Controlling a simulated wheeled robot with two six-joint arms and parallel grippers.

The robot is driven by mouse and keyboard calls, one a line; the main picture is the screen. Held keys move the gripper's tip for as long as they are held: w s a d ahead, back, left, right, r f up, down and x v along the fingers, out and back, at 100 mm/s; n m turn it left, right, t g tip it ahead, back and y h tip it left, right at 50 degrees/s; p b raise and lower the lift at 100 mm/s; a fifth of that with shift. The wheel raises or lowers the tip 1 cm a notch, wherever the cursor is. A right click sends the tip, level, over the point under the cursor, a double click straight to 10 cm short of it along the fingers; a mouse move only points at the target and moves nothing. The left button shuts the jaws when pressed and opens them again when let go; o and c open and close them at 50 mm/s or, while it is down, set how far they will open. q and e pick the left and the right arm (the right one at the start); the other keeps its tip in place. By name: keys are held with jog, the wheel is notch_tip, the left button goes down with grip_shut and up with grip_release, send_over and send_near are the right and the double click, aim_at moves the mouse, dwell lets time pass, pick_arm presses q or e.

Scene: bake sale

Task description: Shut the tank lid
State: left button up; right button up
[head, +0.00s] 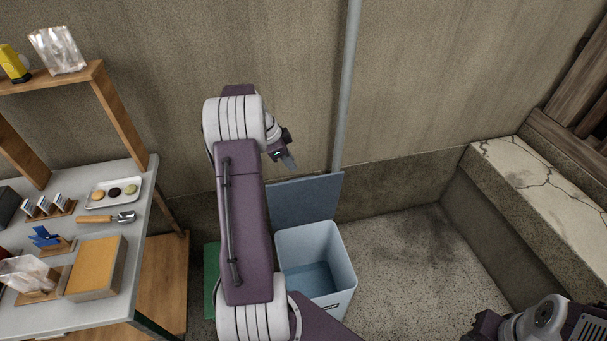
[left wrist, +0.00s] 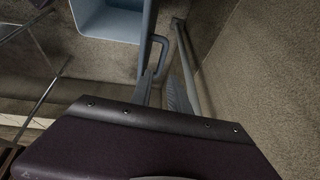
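The tank (head: 318,262) is a light blue open-topped bin on the floor by the wall. Its lid (head: 305,200) stands raised, roughly upright, at the tank's back edge. In the left wrist view the tank (left wrist: 108,22) is at the top, with the lid (left wrist: 148,30) seen nearly edge-on and a grey loop handle (left wrist: 163,48) beside it. My left gripper (head: 288,161) is above the lid in the head view. Its fingers (left wrist: 162,85) are apart with nothing clearly between them; the handle shows beyond the tips. My right gripper (head: 482,326) is at the bottom right, its fingers unclear.
A grey pipe (head: 346,90) runs down the wall close to the lid. A table (head: 144,185) with several goods is at the left, and a green object (head: 211,280) is partly hidden behind my arm. A stone ledge (head: 535,180) is at the right. Floor right of the tank is clear.

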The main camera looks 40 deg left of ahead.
pick_arm(q)
jog(key=x, duration=0.9)
jog(key=shift+w+a+f, duration=0.15)
jog(key=shift+a+f, duration=0.05)
jog(key=shift+f, duration=0.05)
grip_shut()
jog(key=shift+b, duration=0.3)
dwell(0.7)
